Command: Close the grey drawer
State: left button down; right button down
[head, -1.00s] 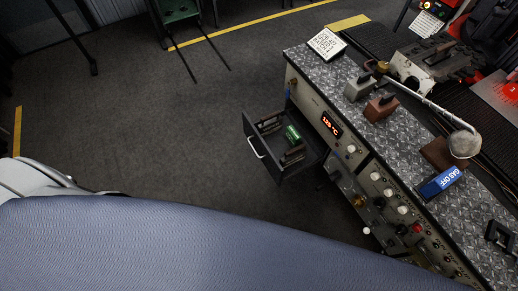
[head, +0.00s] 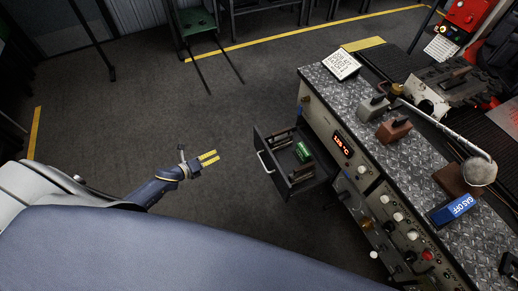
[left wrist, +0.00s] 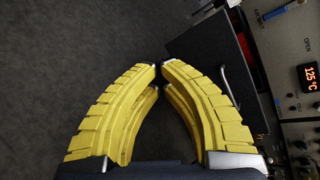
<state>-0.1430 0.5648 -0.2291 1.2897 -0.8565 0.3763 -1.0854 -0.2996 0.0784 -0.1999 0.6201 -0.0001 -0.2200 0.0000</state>
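The grey drawer (head: 271,174) stands pulled out of the left side of the machine bench, with a pale bar handle on its front. It holds a green item (head: 303,152) and several dark and brown pieces. My left gripper (head: 212,158) has yellow fingers and is left of the drawer, apart from its front. In the left wrist view its fingertips (left wrist: 159,67) come together with nothing held between them. The drawer (left wrist: 203,48) and its handle (left wrist: 229,86) show there to the right of the fingertips. My right gripper is not in view.
The bench (head: 440,170) carries a control panel with knobs, a 125 °C display (head: 343,145), a ladle (head: 478,172) and a blue GAS OFF block (head: 453,209). The floor (head: 150,115) around my gripper is clear. A green stand (head: 196,22) is far back.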

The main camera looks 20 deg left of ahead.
pick_arm(q)
jog(key=d+r+m+h, duration=0.3)
jog(key=d+r+m, duration=0.15)
jog(key=m, duration=0.25)
jog(key=m+g+h, duration=0.2)
jog(key=m, duration=0.6)
send_near(264, 148)
jog(key=shift+m, duration=0.3)
jog(key=x, duration=0.5)
jog(key=shift+d+f, duration=0.1)
jog(key=shift+w+d, duration=0.75)
jog(key=shift+w+d, duration=0.1)
jog(key=shift+w, duration=0.05)
